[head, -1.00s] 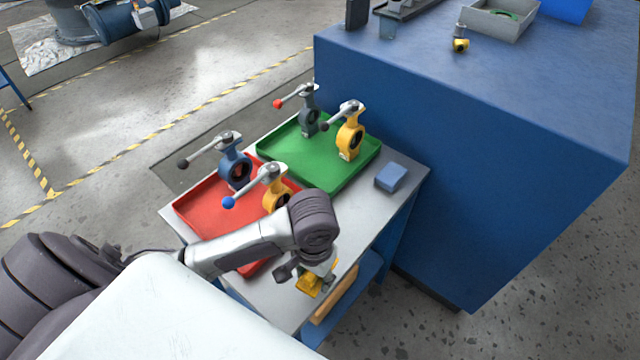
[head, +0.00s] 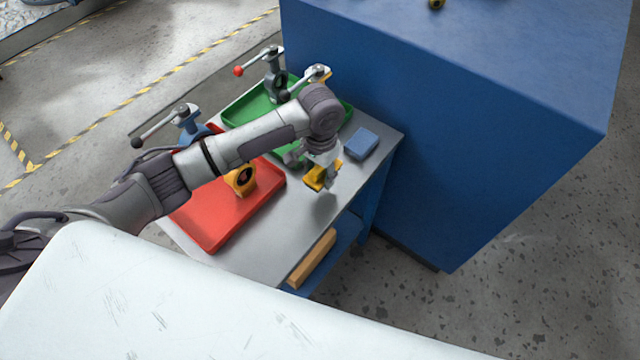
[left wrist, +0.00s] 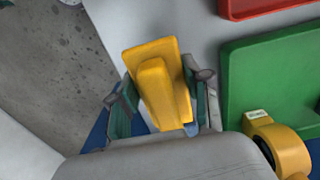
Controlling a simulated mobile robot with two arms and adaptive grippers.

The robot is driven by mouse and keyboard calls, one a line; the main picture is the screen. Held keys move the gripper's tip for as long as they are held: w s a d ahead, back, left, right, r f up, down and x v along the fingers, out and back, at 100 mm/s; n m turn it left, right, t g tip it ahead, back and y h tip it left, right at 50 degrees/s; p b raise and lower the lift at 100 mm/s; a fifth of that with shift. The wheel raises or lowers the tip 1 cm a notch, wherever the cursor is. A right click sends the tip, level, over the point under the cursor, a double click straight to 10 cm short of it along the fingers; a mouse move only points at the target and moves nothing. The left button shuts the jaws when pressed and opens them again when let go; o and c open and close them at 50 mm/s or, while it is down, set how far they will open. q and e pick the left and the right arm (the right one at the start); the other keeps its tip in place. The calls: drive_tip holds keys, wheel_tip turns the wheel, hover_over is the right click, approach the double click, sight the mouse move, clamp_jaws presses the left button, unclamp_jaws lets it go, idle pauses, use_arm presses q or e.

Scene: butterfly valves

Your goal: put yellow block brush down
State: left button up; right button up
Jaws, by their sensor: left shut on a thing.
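The yellow block brush (head: 317,181) is held in my left gripper (head: 322,172) near the right edge of the grey table top (head: 258,236). A shadow on the table below suggests it is a little above the surface, though the exact gap cannot be told. In the left wrist view, the brush (left wrist: 160,70) sits between the two fingers of my left gripper (left wrist: 158,90), one on each side of its raised handle. My right gripper is in no view.
A blue block (head: 361,143) lies just beyond the brush. A red tray (head: 225,218) and a green tray (head: 240,113) hold valves, partly hidden by my left arm. A tall blue cabinet (head: 470,140) stands behind the table. The table's front right part is clear.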

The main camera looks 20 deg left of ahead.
use_arm(q)
drive_tip(key=shift+f, duration=0.85)
wheel_tip(320, 180, down, 3)
drive_tip(key=shift+f, duration=0.25)
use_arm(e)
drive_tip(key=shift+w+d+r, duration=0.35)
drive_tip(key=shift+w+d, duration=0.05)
use_arm(q)
drive_tip(key=o, duration=1)
drive_tip(key=shift+f, duration=0.15)
wheel_tip(320, 180, up, 12)
drive_tip(key=shift+r+b, duration=0.2)
drive_tip(key=shift+b, duration=0.1)
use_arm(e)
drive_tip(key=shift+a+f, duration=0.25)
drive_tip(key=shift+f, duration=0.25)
